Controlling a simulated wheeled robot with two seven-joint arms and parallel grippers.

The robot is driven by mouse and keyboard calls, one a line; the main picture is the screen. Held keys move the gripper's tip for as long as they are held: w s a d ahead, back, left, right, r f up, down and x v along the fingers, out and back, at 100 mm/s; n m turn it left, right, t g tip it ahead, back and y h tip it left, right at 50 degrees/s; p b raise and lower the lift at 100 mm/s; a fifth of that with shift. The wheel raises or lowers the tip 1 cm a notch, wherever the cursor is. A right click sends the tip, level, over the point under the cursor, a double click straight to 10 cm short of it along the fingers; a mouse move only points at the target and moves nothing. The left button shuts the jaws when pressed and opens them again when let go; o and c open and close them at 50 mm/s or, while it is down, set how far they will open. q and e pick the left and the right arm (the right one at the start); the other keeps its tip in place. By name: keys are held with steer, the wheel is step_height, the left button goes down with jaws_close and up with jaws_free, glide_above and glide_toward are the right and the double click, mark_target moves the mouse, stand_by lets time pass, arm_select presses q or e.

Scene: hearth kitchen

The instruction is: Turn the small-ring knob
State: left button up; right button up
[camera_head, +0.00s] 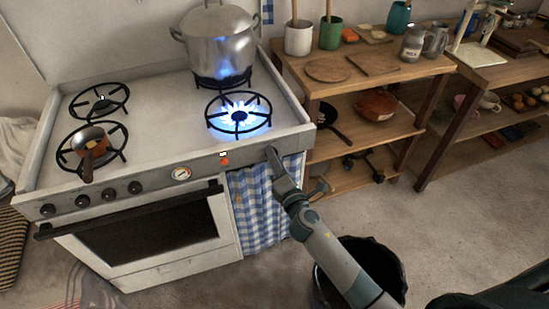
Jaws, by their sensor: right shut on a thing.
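The white stove's front panel (205,163) carries several black knobs (110,194) on its left part, a round dial and a small orange light. My right gripper (271,152) is at the right end of this panel, above the checked curtain. It is shut on what appears to be the small-ring knob, which the fingers hide, so its angle cannot be told. The front right burner (239,116) burns with a blue flame and has nothing on it. My left gripper is not in view.
A large lidded steel pot (217,45) stands on the back right burner, with blue glow low on it. A small copper pan (89,142) sits on the front left burner. A black bin (372,258) stands on the floor below my right arm. Wooden shelves (400,72) stand right.

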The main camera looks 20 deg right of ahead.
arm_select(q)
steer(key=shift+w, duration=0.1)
arm_select(e)
steer(key=o, duration=0.9)
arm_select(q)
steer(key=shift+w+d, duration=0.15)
arm_select(e)
steer(key=shift+o, duration=0.8)
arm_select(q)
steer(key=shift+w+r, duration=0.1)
arm_select(e)
steer(key=shift+s, duration=0.1)
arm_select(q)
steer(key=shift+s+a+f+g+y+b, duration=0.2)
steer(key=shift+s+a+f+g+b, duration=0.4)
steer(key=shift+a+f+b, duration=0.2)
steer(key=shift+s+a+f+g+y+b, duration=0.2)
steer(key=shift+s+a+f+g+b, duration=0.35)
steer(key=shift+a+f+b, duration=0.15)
arm_select(e)
steer(key=s, duration=1.7)
steer(key=shift+s+d, duration=0.15)
steer(key=shift+d, duration=0.15)
